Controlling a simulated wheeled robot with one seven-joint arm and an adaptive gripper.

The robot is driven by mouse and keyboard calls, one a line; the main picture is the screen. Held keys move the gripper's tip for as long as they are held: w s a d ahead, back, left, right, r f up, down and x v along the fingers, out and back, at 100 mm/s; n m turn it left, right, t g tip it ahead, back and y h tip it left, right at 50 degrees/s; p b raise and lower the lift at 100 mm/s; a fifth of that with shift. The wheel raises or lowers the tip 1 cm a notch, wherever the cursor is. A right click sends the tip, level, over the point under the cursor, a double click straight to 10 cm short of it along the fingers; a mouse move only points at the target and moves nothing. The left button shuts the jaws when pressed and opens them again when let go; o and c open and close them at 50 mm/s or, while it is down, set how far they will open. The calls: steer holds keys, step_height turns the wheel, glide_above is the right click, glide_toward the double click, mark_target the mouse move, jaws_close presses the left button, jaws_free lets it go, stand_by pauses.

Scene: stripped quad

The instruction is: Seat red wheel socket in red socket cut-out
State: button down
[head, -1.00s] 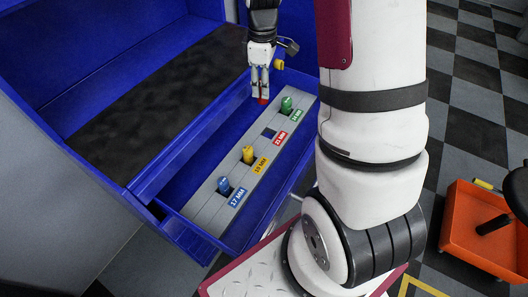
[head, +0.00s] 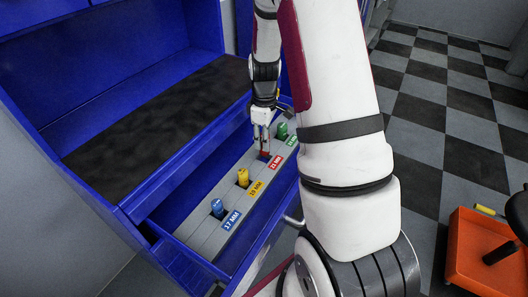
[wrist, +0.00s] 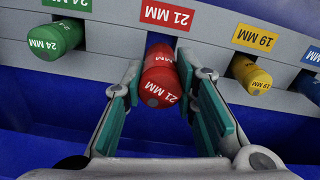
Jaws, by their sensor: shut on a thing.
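The red wheel socket (wrist: 163,84), marked 21 MM, is between the teal-padded fingers of my gripper (wrist: 161,70), which is shut on it. In the head view my gripper (head: 262,143) points down over the grey tray, with the red socket (head: 264,155) low at its fingertips. The red socket cut-out is beside the red 21 MM label (head: 275,162). The socket's far end meets the tray edge by the red label (wrist: 167,16) in the wrist view. The cut-out is mostly hidden, so I cannot tell how deep the socket sits.
The grey tray (head: 207,249) lies in an open blue drawer. A green 24 MM socket (head: 282,131), a yellow 19 MM socket (head: 243,178) and a blue 17 MM socket (head: 217,208) stand in it. An orange cart (head: 470,262) is at the right.

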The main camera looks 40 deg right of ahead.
steer(key=shift+f, duration=2.35)
steer(key=shift+f, duration=0.2)
steer(key=c, duration=1.3)
jaws_free()
steer(key=shift+r, duration=0.15)
step_height(320, 180, up, 12)
steer(key=s+a+r+m+t, duration=0.1)
steer(key=s+a+r, duration=0.3)
steer(key=a+r, duration=0.25)
steer(key=s+a+r+m+t, duration=0.1)
steer(key=s+a+r+m, duration=0.15)
steer(key=a+r, duration=0.4)
steer(key=s+a+r+m+t, duration=0.1)
steer(key=s+a+r, duration=0.2)
steer(key=s, duration=0.5)
steer(key=s+a+r+m+t, duration=0.1)
steer(key=s+a+r, duration=0.2)
steer(key=s, duration=0.4)
steer(key=shift+s+a+m, duration=0.35)
steer(key=shift+s, duration=0.05)
